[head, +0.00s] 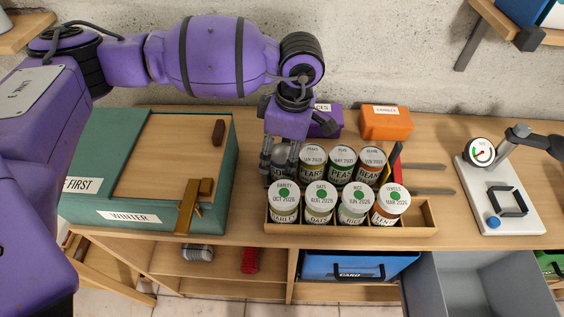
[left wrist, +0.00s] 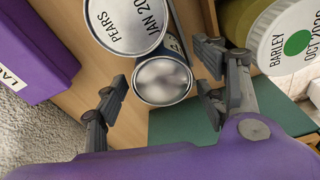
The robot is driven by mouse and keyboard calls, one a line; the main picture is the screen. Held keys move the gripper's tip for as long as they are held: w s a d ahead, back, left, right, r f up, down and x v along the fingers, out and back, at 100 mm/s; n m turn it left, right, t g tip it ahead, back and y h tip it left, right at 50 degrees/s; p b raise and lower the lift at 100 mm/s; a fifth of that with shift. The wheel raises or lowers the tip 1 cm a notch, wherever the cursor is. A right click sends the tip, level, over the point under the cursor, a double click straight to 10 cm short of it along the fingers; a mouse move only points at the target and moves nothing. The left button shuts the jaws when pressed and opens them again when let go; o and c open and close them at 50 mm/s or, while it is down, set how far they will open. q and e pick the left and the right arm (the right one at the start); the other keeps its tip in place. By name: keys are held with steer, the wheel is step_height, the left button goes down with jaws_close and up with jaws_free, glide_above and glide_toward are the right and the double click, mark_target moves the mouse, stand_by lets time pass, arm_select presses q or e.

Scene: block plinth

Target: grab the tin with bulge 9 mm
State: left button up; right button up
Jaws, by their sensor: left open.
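A tin with a bare, shiny silver end (left wrist: 163,78) shows in the left wrist view, between the spread fingers of my left gripper (left wrist: 160,98). Its end looks rounded and blurred; I cannot read a bulge size. A tin marked PEARS, JAN 2026 (left wrist: 128,20) stands close beside it and shows in the head view (head: 312,155). In the head view my left gripper (head: 280,165) is open over the back-left corner of the wooden tray (head: 350,232), largely hiding the silver-ended tin. PEAS (head: 343,157) and BEANS (head: 373,158) tins stand further right. My right gripper is out of view.
Front-row jars are barley (head: 284,195), oats (head: 320,197), rice (head: 355,197) and lentils (head: 391,200). A green box (head: 100,150) stands left, purple (head: 327,118) and orange (head: 386,123) boxes behind. A dial gauge (head: 480,152) stands right.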

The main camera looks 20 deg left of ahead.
arm_select(q)
steer(key=c, duration=1.5)
steer(key=shift+o, duration=0.2)
steer(key=shift+r, duration=0.1)
